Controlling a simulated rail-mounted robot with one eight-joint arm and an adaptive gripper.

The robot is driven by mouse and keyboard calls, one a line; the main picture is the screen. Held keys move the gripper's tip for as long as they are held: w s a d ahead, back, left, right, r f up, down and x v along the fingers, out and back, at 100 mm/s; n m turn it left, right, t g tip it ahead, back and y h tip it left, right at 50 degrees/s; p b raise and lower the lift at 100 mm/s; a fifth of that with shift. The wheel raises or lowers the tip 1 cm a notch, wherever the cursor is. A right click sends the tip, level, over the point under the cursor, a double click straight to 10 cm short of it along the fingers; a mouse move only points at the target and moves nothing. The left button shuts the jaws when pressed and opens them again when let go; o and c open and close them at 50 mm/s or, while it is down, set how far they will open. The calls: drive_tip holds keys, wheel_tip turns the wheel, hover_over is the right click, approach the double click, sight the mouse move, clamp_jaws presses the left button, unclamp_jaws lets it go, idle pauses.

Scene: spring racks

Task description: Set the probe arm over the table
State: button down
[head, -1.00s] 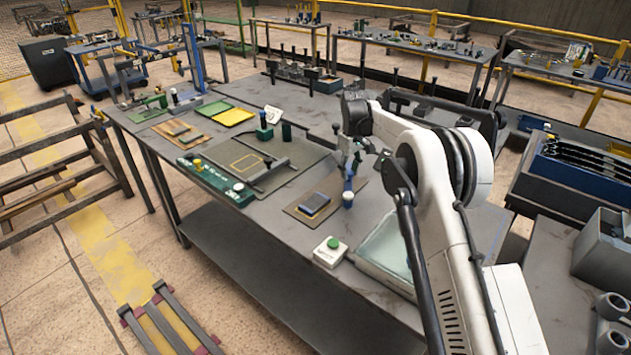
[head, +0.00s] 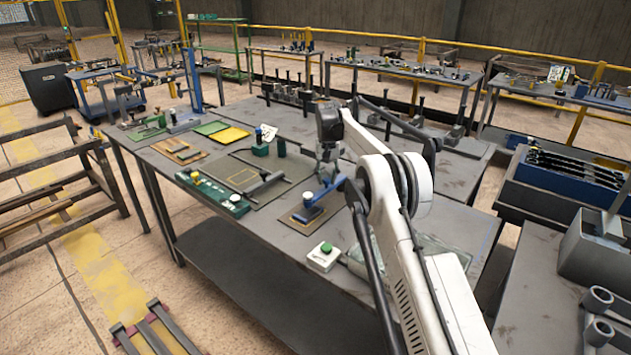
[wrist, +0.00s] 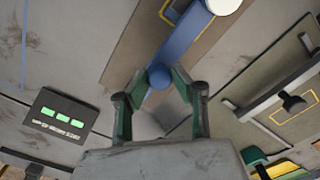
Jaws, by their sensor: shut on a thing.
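The probe arm (head: 326,192) is a blue bar with a pale round head. It reaches across a small brown plate (head: 290,218), the likely table, and its head end (head: 308,199) is above the dark block there. In the wrist view the blue bar (wrist: 185,40) runs from a round blue end between my fingertips up to the white head at the top edge. My gripper (head: 328,176) is shut on that blue end; it also shows in the wrist view (wrist: 160,88). Part of the plate is hidden under the bar.
A green-topped control strip (head: 213,194) and a dark mat with a bar fixture (head: 262,185) lie to the left. A white box with a green button (head: 323,257) sits at the front edge. A dark display with green bars (wrist: 62,120) shows in the wrist view.

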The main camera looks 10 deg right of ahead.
sight(326, 179)
drive_tip(key=shift+r, duration=0.15)
drive_tip(key=c, duration=1.5)
unclamp_jaws()
drive_tip(key=shift+a, duration=0.1)
drive_tip(key=shift+o, duration=0.2)
wheel_tip(326, 179, up, 12)
